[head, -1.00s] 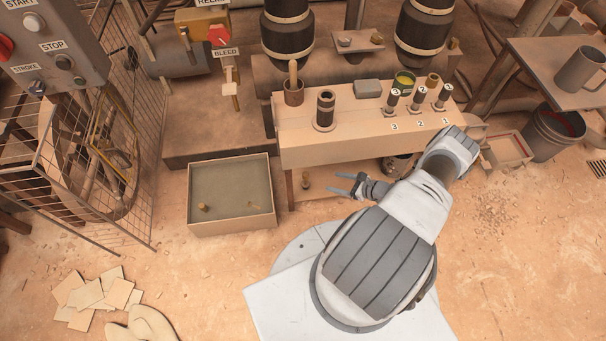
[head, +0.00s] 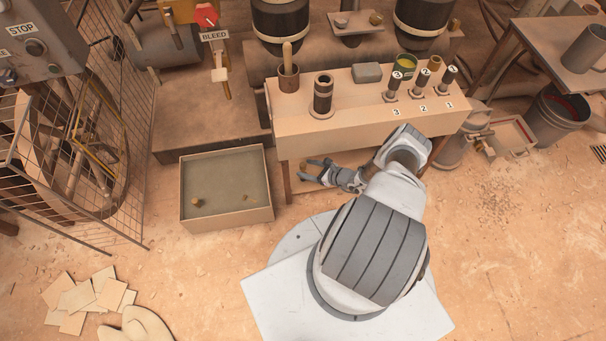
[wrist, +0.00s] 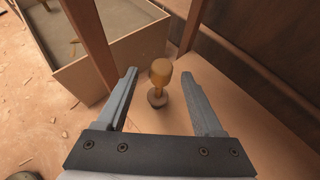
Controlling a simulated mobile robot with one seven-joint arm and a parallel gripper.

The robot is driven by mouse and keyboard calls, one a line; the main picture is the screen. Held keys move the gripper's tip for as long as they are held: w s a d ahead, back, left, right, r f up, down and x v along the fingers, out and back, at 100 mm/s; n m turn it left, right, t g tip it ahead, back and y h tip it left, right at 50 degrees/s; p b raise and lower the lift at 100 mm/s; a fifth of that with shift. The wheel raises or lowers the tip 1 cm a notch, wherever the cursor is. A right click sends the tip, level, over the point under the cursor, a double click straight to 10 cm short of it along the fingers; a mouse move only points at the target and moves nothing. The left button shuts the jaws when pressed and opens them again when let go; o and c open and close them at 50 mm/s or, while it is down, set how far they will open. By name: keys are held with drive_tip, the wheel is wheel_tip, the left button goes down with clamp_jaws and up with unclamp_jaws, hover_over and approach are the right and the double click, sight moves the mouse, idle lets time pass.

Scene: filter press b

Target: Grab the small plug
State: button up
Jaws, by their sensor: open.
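A small tan wooden plug with a rounded head and a dark foot (wrist: 160,72) stands upright on the low shelf under the bench, in the wrist view. My gripper (wrist: 158,78) is open, with one finger on each side of the plug's line. The plug shows between and just beyond the fingertips, and I see no finger touching it. In the head view my gripper (head: 306,170) reaches left under the bench's front edge, over the low shelf. There the plug is small and hard to tell from the jaws.
A shallow box (head: 226,217) with small tan pieces inside stands left of the shelf. A shelf leg (wrist: 92,45) rises close to my left finger in the wrist view. The bench (head: 345,133) overhangs the shelf and carries numbered plungers (head: 421,83), a cup and a dark cylinder.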

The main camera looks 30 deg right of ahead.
drive_tip(key=b+x, duration=0.2)
drive_tip(key=x, duration=0.3)
drive_tip(key=shift+w+a+b, duration=0.1)
drive_tip(key=shift+w+b, duration=0.2)
drive_tip(key=shift+w, duration=0.05)
clamp_jaws()
